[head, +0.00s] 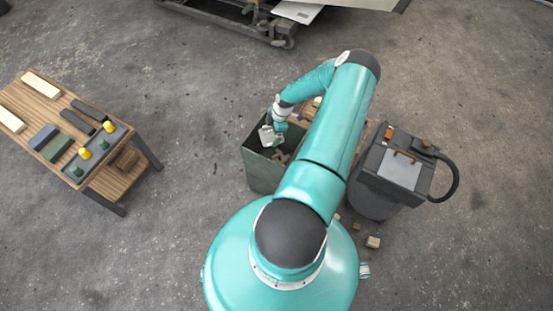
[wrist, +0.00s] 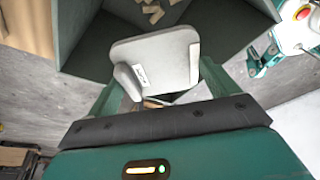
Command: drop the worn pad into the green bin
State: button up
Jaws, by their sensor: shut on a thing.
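The worn pad (head: 266,137) is a light grey plate with rounded corners. In the wrist view the pad (wrist: 150,50) shows a white label and a pale strip along its right edge. My gripper (head: 279,128) is shut on it, and in the wrist view the fingers of my gripper (wrist: 160,82) stand on either side of it. The green bin (head: 262,178) is a dark green open box below, with wood scraps inside. The pad is over the bin's opening near its left rim; its exact height above the rim is hard to tell. The bin's inner wall (wrist: 222,28) shows behind the pad.
A wooden workbench (head: 40,88) at the left holds several blocks, dark pads and yellow and green knobs. A dark machine with a hose (head: 392,170) stands right of the bin. Wood scraps (head: 373,242) lie on the floor. Floor between bench and bin is clear.

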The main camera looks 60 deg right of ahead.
jog(key=shift+f, duration=0.8)
jog(key=o, duration=0.8)
jog(key=v, duration=1.4)
